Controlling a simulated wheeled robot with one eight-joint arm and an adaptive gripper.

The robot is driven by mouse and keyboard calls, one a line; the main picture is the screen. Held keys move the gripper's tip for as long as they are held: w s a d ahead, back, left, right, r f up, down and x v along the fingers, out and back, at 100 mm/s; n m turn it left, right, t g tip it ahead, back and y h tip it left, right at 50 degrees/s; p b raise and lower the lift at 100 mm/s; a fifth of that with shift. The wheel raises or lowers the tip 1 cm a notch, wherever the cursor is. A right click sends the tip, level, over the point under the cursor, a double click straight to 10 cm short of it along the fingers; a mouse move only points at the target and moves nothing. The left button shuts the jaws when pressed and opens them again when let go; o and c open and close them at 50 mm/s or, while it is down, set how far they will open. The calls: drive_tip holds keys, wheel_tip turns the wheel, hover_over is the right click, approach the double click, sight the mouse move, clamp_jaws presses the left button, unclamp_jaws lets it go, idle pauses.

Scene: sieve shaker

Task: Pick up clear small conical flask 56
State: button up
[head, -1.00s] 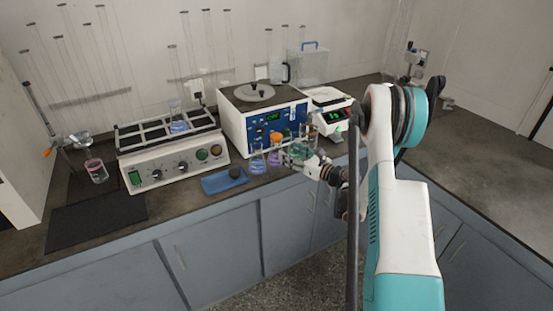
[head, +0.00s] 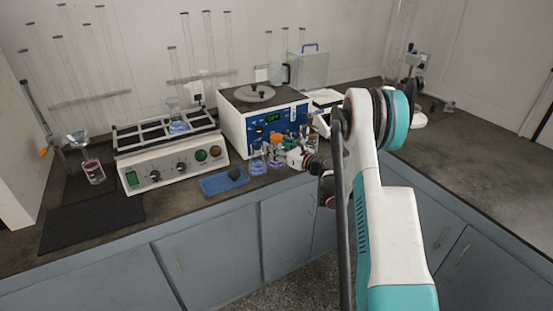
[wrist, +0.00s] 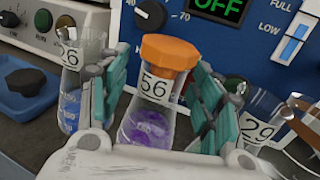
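Flask 56 (wrist: 148,122) is clear and conical, with an orange stopper, a "56" label and purple liquid. It stands upright in the middle of the wrist view and also shows in the head view (head: 275,159). My gripper (wrist: 158,92) is open, with one teal-padded finger on each side of the flask. Whether either pad touches the glass is hard to tell. In the head view my gripper (head: 282,152) is at the flask group by the blue-fronted device. The flask's base is hidden by my gripper's body in the wrist view.
Flask 26 (wrist: 70,100), with blue liquid, stands close outside the left finger. Flask 29 (wrist: 258,118) stands close outside the right finger. The blue-fronted device (wrist: 238,55) is right behind. A blue tray (head: 212,185) lies to the left at the counter's front edge.

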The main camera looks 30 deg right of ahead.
clamp_jaws()
drive_tip(key=shift+r, duration=0.2)
